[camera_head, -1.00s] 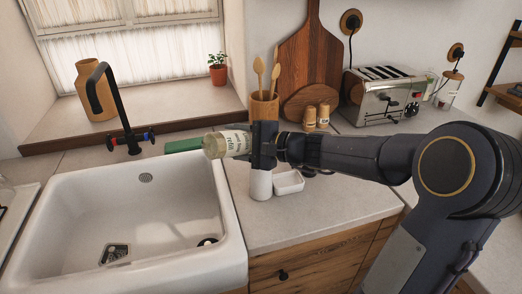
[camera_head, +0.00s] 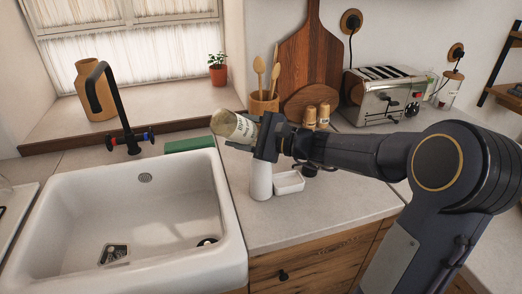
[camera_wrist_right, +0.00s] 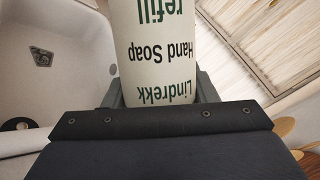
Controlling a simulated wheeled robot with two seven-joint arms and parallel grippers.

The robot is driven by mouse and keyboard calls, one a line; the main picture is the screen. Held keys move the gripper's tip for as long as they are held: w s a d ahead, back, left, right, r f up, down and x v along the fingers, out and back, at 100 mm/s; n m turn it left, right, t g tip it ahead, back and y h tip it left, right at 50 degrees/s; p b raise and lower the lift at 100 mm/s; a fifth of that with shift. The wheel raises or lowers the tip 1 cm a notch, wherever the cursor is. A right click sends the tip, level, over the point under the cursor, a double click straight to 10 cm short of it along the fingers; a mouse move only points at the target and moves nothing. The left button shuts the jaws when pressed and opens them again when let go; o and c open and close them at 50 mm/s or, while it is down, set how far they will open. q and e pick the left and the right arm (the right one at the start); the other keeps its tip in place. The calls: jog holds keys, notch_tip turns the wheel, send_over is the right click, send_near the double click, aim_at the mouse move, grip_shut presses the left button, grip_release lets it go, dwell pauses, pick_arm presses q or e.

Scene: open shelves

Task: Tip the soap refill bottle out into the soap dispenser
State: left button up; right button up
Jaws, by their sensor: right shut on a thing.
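The soap refill bottle (camera_head: 232,125) is a clear bottle with a white label, held tilted in the head view, its left end higher than the end near the gripper. My right gripper (camera_head: 262,137) is shut on it. In the right wrist view the bottle's label (camera_wrist_right: 160,50) reads "Lindrekk Hand Soap refill" upside down between the fingers. A white soap dispenser (camera_head: 260,181) stands upright on the counter just below the gripper; its top is hidden behind the gripper. Whether soap is flowing cannot be seen. My left gripper is not in view.
A small white dish (camera_head: 289,181) stands right of the dispenser. The white sink (camera_head: 135,225) is to the left, with a black faucet (camera_head: 118,110) and a green sponge (camera_head: 190,144) behind it. A utensil cup (camera_head: 264,102) and toaster (camera_head: 385,95) stand behind.

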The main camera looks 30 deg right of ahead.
jog(key=shift+w+d+r+m, duration=0.15)
jog(key=shift+d+m, duration=0.1)
jog(key=shift+m, duration=0.25)
jog(key=shift+d+r+m+t, duration=0.2)
jog(key=shift+d+m+t, duration=0.15)
jog(key=shift+m, duration=0.25)
jog(key=shift+d+m+y+b, duration=0.15)
jog(key=shift+m+y+b, duration=0.15)
jog(key=shift+r, duration=0.15)
jog(key=shift+a+n+p, duration=0.35)
jog(key=shift+n, duration=0.15)
jog(key=n, duration=0.1)
jog(key=a+f+n+g+h, duration=0.1)
jog(key=n, duration=0.1)
jog(key=shift+s+a+f, duration=0.25)
jog(key=shift+s+f, duration=0.05)
jog(key=shift+w+d, duration=0.1)
